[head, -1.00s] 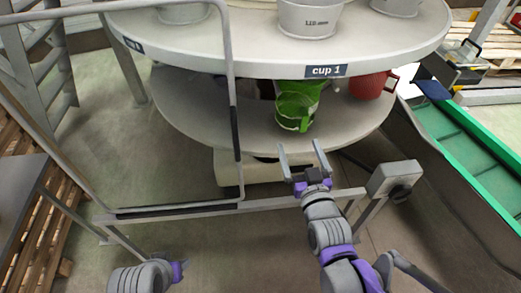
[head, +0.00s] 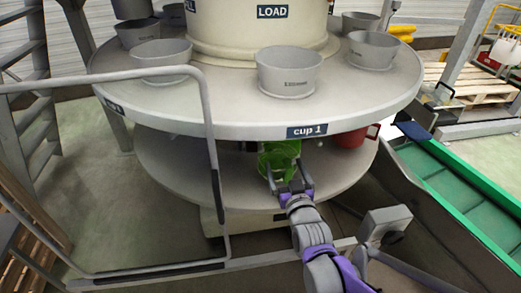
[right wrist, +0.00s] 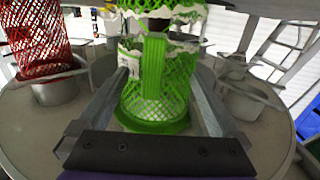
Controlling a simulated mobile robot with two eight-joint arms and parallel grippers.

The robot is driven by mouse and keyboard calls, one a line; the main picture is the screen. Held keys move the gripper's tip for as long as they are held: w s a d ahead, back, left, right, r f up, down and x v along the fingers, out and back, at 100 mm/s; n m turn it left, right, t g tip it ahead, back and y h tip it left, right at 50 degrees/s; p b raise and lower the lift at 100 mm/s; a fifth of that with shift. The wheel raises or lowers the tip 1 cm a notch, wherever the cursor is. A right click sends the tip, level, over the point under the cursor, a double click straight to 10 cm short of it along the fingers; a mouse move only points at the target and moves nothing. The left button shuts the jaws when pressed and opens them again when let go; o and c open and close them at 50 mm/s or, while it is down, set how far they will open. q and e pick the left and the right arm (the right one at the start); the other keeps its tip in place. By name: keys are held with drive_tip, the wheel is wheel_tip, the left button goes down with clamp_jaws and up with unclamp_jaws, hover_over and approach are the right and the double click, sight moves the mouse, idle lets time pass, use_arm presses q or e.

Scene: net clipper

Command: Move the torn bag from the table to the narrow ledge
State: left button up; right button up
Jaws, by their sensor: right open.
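A green mesh bag with ragged white torn edges (right wrist: 155,100) stands on the lower round shelf (head: 180,185), under the upper disc. It also shows in the head view (head: 279,158), partly behind my right gripper (head: 284,167). My right gripper is open, with one finger on each side of the green bag's lower part; in the right wrist view its fingers (right wrist: 158,82) flank the mesh. I cannot tell whether they touch it. I cannot make out which surface is the narrow ledge. My left gripper is out of view.
The upper disc (head: 215,115) carries several grey cups, among them the front cup (head: 289,75). A red mesh bag (right wrist: 38,40) is beside the green one. A metal rail frame (head: 213,150) stands at the left. A green conveyor (head: 470,200) lies at the right.

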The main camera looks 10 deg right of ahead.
drive_tip(key=shift+r, duration=0.2)
clamp_jaws()
idle(0.5)
idle(0.3)
drive_tip(key=shift+r, duration=0.15)
idle(0.4)
